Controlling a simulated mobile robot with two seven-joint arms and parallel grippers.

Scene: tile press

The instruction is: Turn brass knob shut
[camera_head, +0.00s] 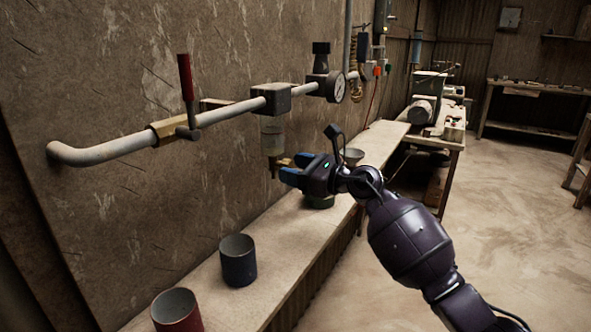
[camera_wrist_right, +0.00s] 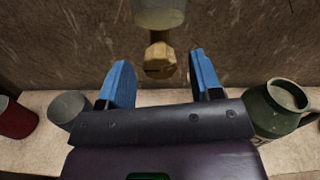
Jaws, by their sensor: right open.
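The brass knob (camera_wrist_right: 159,62) sits at the lower end of a cloudy bowl (camera_head: 272,135) that hangs under the pipe fitting. In the head view the knob (camera_head: 284,161) shows only in part beside my fingers. My right gripper (camera_head: 291,168) is open, with blue fingers pointing at the knob and the wall. In the right wrist view the knob appears between the two fingertips, with a gap on each side. How deep it lies between them is hard to tell. My left gripper is not in view.
A pipe with a red-handled lever (camera_head: 186,78) and a round gauge (camera_head: 335,88) runs along the wall. On the ledge (camera_head: 210,296) below stand a dark blue cup (camera_head: 238,262), a red cup (camera_head: 177,312) and a green mug (camera_wrist_right: 280,108). Open floor lies to the right.

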